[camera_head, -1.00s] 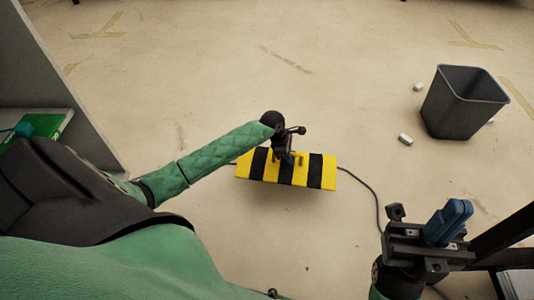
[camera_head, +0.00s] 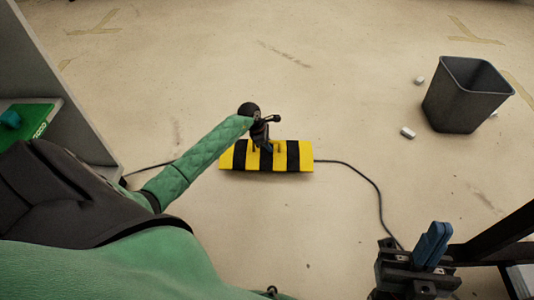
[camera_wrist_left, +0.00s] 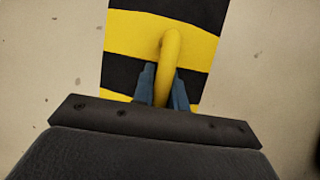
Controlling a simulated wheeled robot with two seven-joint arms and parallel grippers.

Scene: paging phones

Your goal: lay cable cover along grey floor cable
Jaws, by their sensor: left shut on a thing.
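The cable cover (camera_head: 301,156) is a yellow and black striped slab with a yellow handle on top. It lies over the middle of the grey floor cable (camera_head: 362,177), which comes out on both sides of it. My left gripper (camera_head: 265,148) is shut on the cover's handle, and the left wrist view shows its blue fingertips (camera_wrist_left: 162,88) on either side of the yellow handle (camera_wrist_left: 171,50). I cannot tell if the cover touches the floor. My right gripper (camera_head: 432,245) is at the lower right, away from the cover, with its blue fingers close together.
A dark waste bin (camera_head: 460,100) stands at the upper right with small white pieces (camera_head: 408,132) near it. A grey shelf (camera_head: 60,100) with a green box (camera_head: 38,118) is at the left.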

